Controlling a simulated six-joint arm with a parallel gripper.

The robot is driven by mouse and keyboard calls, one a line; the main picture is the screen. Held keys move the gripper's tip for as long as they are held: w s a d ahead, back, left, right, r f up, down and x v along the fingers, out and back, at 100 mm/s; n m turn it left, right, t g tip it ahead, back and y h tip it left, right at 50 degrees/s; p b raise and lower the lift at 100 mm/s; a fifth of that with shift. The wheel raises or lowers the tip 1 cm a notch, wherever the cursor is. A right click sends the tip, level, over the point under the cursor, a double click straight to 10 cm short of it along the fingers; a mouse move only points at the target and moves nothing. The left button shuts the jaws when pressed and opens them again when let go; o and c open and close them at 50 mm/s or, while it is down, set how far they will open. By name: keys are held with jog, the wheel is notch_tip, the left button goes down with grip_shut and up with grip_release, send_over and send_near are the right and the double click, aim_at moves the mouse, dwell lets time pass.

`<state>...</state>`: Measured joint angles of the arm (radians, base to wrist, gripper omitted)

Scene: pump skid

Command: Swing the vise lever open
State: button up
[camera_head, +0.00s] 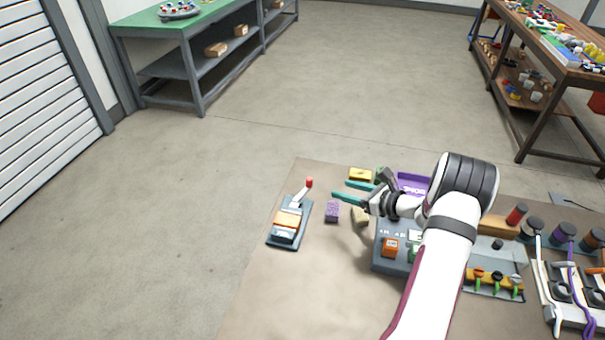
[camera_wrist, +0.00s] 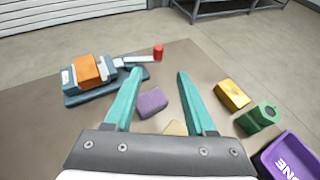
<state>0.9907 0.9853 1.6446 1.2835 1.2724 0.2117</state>
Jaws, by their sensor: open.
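The vise (camera_head: 288,223) sits at the left edge of the brown table, a blue-grey base with an orange block between its jaws. Its lever with a red knob (camera_head: 309,182) sticks out at the far end. In the wrist view the vise (camera_wrist: 88,75) is at the left, and the red knob (camera_wrist: 158,52) is at the end of a pale lever pointing right. My gripper (camera_head: 341,190) is open with teal fingers pointing left toward the lever, apart from it. In the wrist view the open fingers (camera_wrist: 158,72) frame empty space, with the knob beyond them.
A purple block (camera_head: 331,211) and a tan block (camera_head: 360,216) lie on the table (camera_head: 262,285) near my gripper. A yellow block (camera_wrist: 232,94), a green block (camera_wrist: 262,116) and a purple bin (camera_wrist: 290,157) are at the right in the wrist view. A control panel stands under my arm.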

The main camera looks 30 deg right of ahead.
aim_at(310, 179)
jog(key=x, duration=1.4)
jog(key=shift+a+f, duration=0.1)
jog(key=shift+a, duration=0.1)
grip_shut()
dwell(0.6)
